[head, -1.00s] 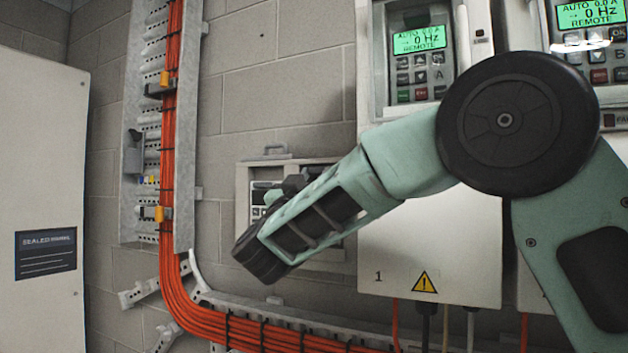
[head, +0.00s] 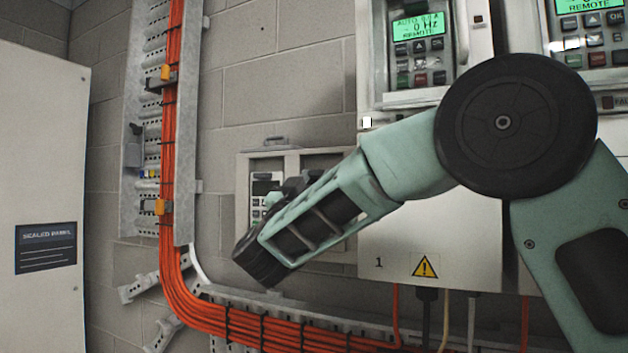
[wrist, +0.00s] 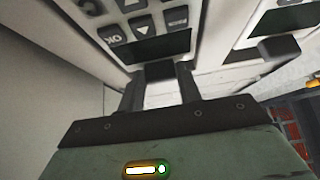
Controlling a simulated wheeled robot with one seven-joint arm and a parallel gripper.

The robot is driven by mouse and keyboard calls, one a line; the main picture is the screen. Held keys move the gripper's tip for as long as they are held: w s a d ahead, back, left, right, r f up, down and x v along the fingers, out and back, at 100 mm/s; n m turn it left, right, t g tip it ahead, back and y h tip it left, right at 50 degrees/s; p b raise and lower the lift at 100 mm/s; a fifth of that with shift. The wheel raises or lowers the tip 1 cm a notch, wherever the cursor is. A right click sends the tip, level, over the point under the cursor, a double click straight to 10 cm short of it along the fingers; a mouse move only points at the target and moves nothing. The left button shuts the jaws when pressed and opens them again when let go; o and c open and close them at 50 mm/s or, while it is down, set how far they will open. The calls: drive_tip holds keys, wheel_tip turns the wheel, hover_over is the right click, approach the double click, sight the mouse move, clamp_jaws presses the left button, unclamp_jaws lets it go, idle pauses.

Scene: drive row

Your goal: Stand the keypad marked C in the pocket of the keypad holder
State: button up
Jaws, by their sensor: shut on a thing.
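The keypad marked C (wrist: 150,20) fills the upper middle of the wrist view, upside down, with arrow and OK keys and a dark screen. My gripper (wrist: 160,76) is shut on its screen end. In the head view, my forearm hides most of the gripper (head: 290,188). The keypad holder (head: 294,162) is a pale frame on the wall, partly covered by my arm. A keypad with a dark screen (head: 265,186) shows at its left opening; I cannot tell whether it is seated or in front.
A second dark screen (wrist: 290,20) shows at the wrist view's right. Drives with lit keypads A (head: 418,40) and B (head: 590,25) stand right. Orange cables (head: 172,150) run down the left, then along below the holder. A sealed panel (head: 40,170) stands far left.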

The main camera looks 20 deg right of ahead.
drive_tip(key=o, duration=1)
